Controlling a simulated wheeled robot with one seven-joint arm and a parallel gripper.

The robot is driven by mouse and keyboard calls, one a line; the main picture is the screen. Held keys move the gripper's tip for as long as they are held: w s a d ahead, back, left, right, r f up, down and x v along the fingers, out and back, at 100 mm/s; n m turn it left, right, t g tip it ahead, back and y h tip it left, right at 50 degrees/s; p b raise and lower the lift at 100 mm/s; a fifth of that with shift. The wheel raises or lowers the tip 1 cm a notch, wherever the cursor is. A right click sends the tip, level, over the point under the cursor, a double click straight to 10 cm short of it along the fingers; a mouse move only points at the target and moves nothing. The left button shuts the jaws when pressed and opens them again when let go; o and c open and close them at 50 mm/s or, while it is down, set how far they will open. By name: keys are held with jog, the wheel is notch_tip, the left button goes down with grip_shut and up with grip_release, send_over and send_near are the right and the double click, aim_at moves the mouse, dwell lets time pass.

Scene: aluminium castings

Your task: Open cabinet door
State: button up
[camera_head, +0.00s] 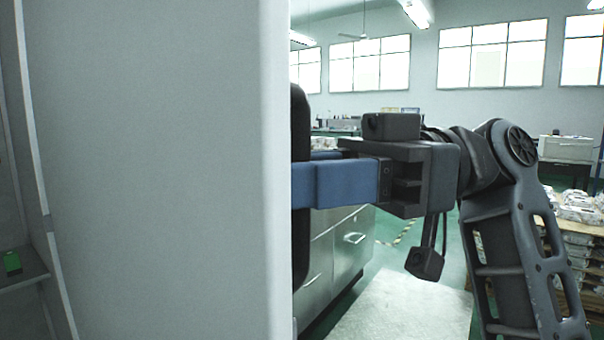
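The cabinet door (160,170) is a large pale grey panel filling the left half of the view. It stands swung open, with the cabinet's inside showing past its left side. A black vertical handle (299,120) sticks out beyond the door's right edge. My gripper (303,172) reaches in from the right at the handle's middle. One blue finger passes in front of the handle and the other lies behind it. The fingertips are hidden by the door edge, so I cannot tell whether they press on the handle.
Inside the cabinet a shelf (25,283) holds a small green item (12,263). Metal drawers (340,250) stand behind the handle. Stacked castings (582,215) on pallets are at the far right. Open green floor shows behind my arm.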

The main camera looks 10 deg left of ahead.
jog(key=shift+d, duration=0.2)
jog(key=v, duration=0.7)
jog(key=shift+w+d+b, duration=0.2)
jog(key=shift+b, duration=0.15)
